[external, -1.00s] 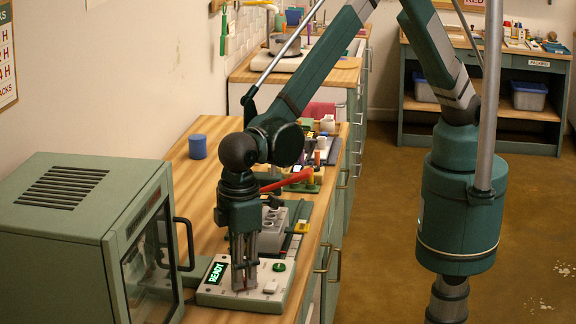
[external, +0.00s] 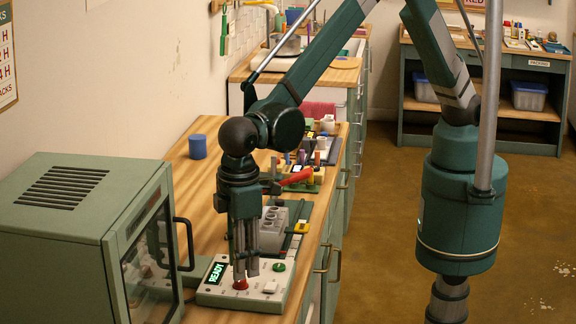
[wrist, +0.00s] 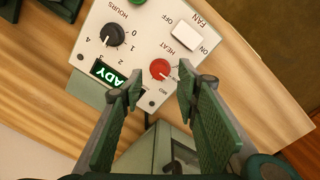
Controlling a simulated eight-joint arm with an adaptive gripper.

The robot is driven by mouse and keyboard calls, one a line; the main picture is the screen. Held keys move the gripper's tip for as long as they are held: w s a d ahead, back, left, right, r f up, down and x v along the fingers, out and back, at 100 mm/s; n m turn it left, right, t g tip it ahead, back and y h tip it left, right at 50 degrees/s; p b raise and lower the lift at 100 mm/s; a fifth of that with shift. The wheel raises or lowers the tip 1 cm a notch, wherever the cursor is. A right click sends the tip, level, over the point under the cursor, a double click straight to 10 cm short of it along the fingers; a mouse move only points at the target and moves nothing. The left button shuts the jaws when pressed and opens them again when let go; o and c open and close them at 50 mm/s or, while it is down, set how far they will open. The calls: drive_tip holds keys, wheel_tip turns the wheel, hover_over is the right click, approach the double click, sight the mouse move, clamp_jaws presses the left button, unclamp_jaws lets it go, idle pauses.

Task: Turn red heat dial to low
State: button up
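The red heat dial (external: 240,284) sits on the sloped white control panel (external: 213,297) at the table's front. In the wrist view the round red dial (wrist: 160,69) shows just beyond and between my fingertips, beside the word HEAT. Its pointer setting is too small to read surely. My gripper (external: 245,272) points down just above the dial, with clear space between the fingers. In the wrist view my gripper (wrist: 160,85) is open, with the two green pads on either side and nothing between them.
The panel also carries a black hours dial (wrist: 111,36), a white fan switch (wrist: 186,36), a green knob (external: 279,267) and a lit READY display (external: 217,273). A green oven-like cabinet (external: 75,225) stands left. A grey block with holes (external: 272,230) stands behind the panel.

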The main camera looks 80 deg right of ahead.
wheel_tip(320, 180, up, 9)
drive_tip(key=shift+a+f, duration=0.15)
drive_tip(key=shift+s, duration=0.1)
idle(0.5)
drive_tip(key=w+d+r+m+t+y, duration=0.15)
drive_tip(key=d+r, duration=0.35)
drive_tip(key=d, duration=0.8)
drive_tip(key=w+d+r+m+b, duration=0.1)
drive_tip(key=w+d+r, duration=0.3)
drive_tip(key=d, duration=0.9)
drive_tip(key=w+d+r+m+t, duration=0.1)
drive_tip(key=d+r, duration=0.5)
drive_tip(key=d, duration=0.7)
drive_tip(key=s+d+r+m+t, duration=0.1)
drive_tip(key=s+d, duration=0.3)
drive_tip(key=d, duration=0.6)
drive_tip(key=s+d+m+t, duration=0.1)
drive_tip(key=s+d, duration=0.3)
drive_tip(key=d, duration=0.6)
drive_tip(key=s+d+f+m+t, duration=0.1)
drive_tip(key=s+d+f, duration=0.1)
drive_tip(key=s+d, duration=0.3)
drive_tip(key=s+d+f+t+h+b, duration=0.1)
drive_tip(key=s+d+f, duration=0.2)
drive_tip(key=d, duration=0.6)
drive_tip(key=shift+s+f+m, duration=0.3)
drive_tip(key=shift+s+m, duration=0.05)
drive_tip(key=shift+s, duration=1.05)
